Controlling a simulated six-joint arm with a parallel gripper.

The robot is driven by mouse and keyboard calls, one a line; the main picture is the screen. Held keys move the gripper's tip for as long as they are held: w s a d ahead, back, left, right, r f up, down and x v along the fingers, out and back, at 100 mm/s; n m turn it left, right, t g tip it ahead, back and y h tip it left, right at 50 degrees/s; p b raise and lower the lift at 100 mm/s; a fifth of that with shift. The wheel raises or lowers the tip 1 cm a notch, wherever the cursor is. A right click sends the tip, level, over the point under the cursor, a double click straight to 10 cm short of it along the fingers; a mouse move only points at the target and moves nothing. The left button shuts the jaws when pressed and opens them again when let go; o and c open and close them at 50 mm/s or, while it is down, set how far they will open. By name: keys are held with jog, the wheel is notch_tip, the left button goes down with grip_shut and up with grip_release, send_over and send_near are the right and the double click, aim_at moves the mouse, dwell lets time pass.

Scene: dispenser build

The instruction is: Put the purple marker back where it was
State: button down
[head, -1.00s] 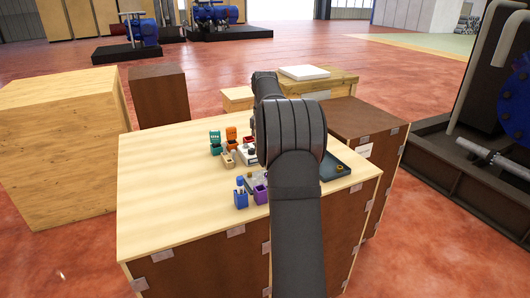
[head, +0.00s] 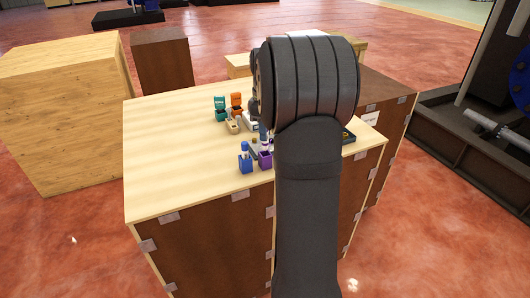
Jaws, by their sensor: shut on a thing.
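The purple holder (head: 265,160) is a small open box near the front edge of the wooden table top, just right of the blue holder. My gripper (head: 262,124) shows only as a dark sliver left of my arm, above the purple holder. It is shut on a slim marker (head: 264,143), which I take to be the purple marker. The marker looks upright, at or just over the mouth of the purple holder. I cannot tell whether its lower end is inside. My arm hides most of the gripper.
The blue holder (head: 245,164) with a blue marker stands close on the left. Teal (head: 220,114) and orange (head: 236,108) items and a small beige block (head: 232,126) stand farther back. The table's left half is clear.

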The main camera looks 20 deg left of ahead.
jog(key=shift+f, duration=2.75)
jog(key=shift+f, duration=0.15)
jog(key=c, duration=1.3)
grip_release()
notch_tip(320, 180, up, 12)
jog(key=shift+r, duration=0.15)
